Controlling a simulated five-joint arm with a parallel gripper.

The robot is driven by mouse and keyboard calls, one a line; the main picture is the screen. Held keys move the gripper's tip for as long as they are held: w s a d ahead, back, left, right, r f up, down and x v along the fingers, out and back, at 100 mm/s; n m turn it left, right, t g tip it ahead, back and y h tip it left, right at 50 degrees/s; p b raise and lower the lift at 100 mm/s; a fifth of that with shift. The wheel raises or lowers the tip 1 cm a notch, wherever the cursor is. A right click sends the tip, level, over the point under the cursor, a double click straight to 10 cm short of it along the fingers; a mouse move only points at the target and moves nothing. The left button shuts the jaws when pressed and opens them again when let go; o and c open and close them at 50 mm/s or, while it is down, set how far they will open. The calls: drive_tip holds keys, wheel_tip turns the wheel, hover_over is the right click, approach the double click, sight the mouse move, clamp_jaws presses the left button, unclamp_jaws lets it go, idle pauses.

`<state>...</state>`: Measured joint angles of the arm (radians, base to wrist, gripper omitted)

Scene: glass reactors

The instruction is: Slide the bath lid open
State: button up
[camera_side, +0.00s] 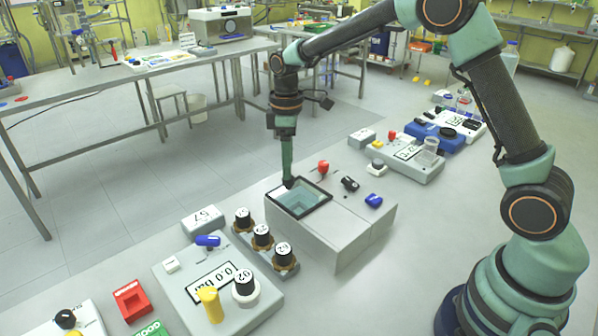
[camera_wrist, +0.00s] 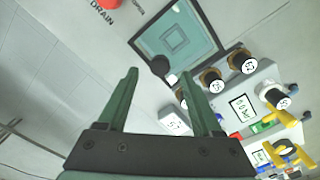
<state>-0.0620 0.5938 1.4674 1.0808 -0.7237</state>
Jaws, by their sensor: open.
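The bath (camera_side: 318,229) is a pale grey box in the middle of the side view. Its black-framed, see-through lid (camera_side: 299,199) lies on top, with a teal basin showing below. The lid also shows at the top of the wrist view (camera_wrist: 176,39). A dark round knob (camera_wrist: 160,65) is at the lid's near corner in the wrist view. My gripper (camera_side: 288,181) points down at that corner in the side view. In the wrist view my gripper (camera_wrist: 160,74) is open, with the knob between the fingertips in the picture. I cannot tell whether they touch it.
A red knob (camera_side: 323,167), black knob (camera_side: 349,184) and blue knob (camera_side: 373,200) stand on the bath's top. A rack of black-capped bottles (camera_side: 262,236) stands close to the left. A control panel (camera_side: 174,278) lies front left; more devices (camera_side: 415,168) stand behind right.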

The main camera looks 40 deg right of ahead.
sight(299, 191)
drive_tip(key=shift+f, duration=1.75)
clamp_jaws()
drive_tip(key=shift+r, duration=0.1)
